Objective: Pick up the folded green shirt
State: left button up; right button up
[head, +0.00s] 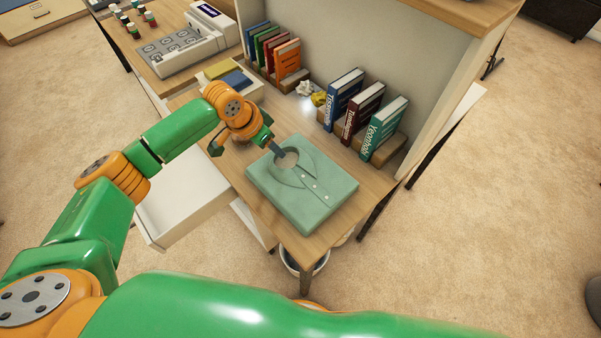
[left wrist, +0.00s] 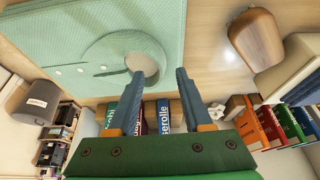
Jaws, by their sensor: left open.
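The folded green shirt (head: 315,200) lies flat on the wooden desk near its front corner, collar and buttons facing up. It also shows at the upper left of the left wrist view (left wrist: 60,50). My left gripper (head: 280,152) is open, with its fingers reaching the collar end of the shirt. In the left wrist view the two fingers (left wrist: 160,72) stand apart with nothing gripped between them; one tip overlaps the collar opening. I cannot tell if they touch the cloth. My right gripper is not in view; a green arm link crosses the bottom of the head view.
Upright books (head: 362,120) and a second row of books (head: 275,58) stand along the back panel. Crumpled paper (head: 303,88) lies between them. An open white drawer (head: 180,210) juts out at the left. A white device (head: 185,55) stands farther back. A bin (head: 289,262) is below.

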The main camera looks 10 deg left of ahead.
pick_arm(q)
jog(key=x, duration=0.2)
jog(key=shift+w+f, duration=0.45)
jog(key=shift+w, duration=0.1)
jog(key=shift+s, duration=0.15)
grip_shut()
dwell(0.7)
